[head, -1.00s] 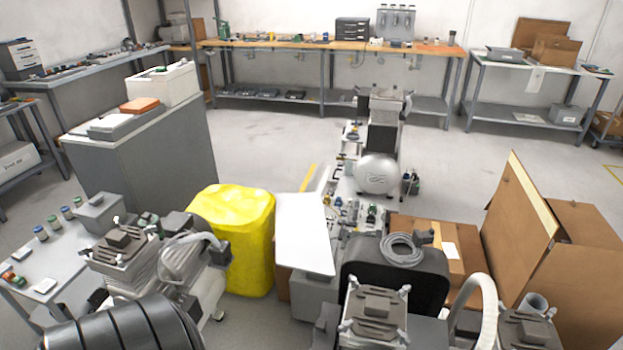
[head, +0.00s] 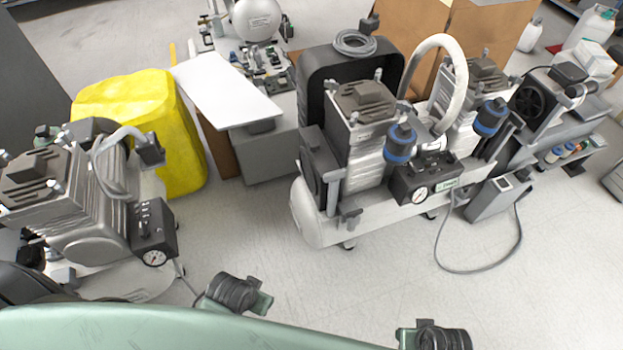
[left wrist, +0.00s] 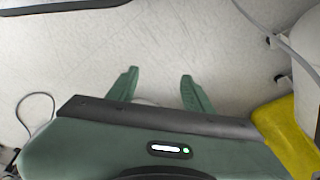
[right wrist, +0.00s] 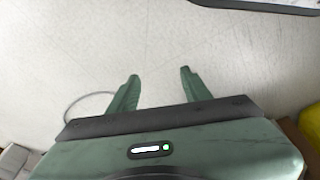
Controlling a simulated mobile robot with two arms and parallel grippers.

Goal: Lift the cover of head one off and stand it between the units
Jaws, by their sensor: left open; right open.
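In the head view a white-based compressor (head: 375,222) in the middle carries two finned heads. Each has a dark square cover, one on the nearer-left head (head: 362,97) and one on the right head (head: 480,70), with light posts at the corners. Another compressor (head: 92,225) at the left has a similar dark cover (head: 32,172). No label shows which is head one. All covers sit on their heads. My left gripper (left wrist: 159,75) and right gripper (right wrist: 160,75) are open and empty over bare floor, touching nothing.
Floor (head: 270,255) is clear between the compressors. A yellow-covered object (head: 150,125) and a white panel (head: 228,90) stand behind it. A hose arches beside the right head. A grey cable (head: 515,255) loops on the floor at right. Cardboard boxes (head: 490,30) stand behind.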

